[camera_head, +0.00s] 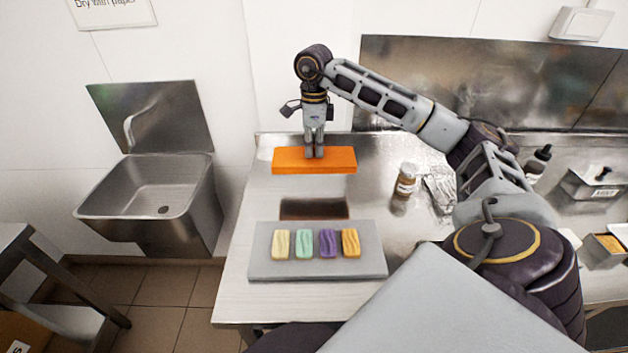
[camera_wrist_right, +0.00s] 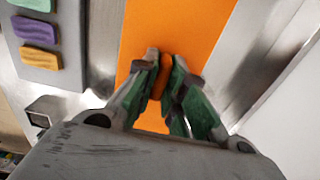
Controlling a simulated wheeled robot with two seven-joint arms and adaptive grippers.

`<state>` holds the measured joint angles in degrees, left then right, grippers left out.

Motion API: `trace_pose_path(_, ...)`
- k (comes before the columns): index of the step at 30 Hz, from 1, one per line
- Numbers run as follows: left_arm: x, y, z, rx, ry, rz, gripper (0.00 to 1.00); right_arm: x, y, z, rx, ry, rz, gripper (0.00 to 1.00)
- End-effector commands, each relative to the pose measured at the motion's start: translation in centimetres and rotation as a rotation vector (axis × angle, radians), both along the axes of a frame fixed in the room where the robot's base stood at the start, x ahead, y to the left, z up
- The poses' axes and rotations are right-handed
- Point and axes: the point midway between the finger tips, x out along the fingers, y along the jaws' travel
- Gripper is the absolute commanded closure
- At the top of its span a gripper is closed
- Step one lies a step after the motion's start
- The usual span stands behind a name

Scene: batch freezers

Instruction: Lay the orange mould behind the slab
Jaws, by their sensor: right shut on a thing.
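The orange mould (camera_head: 290,160) is a flat rectangular block at the back of the steel counter, behind the grey slab (camera_head: 262,268). My right gripper (camera_head: 314,156) points down and is shut on the mould near its middle. A brownish reflection on the counter in front suggests the mould hangs a little above the steel. In the right wrist view, the fingers (camera_wrist_right: 163,72) pinch the orange mould (camera_wrist_right: 190,25), and the slab (camera_wrist_right: 62,70) shows at the left. My left gripper is not in view.
Cream, mint, purple and orange bars (camera_head: 304,243) lie in a row on the slab. A small jar (camera_head: 405,180) stands right of the mould. A steel sink (camera_head: 160,185) is at the left. The counter (camera_head: 250,210) between slab and mould is clear.

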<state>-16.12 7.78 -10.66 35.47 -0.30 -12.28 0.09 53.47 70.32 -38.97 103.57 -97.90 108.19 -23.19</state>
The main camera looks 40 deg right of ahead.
Motion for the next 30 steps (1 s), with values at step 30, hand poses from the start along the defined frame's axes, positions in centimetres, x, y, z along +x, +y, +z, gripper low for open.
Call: trace_pose_path(30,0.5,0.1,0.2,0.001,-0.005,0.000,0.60,-0.1,0.0,-6.7,-0.001,0.002,0.000,1.00)
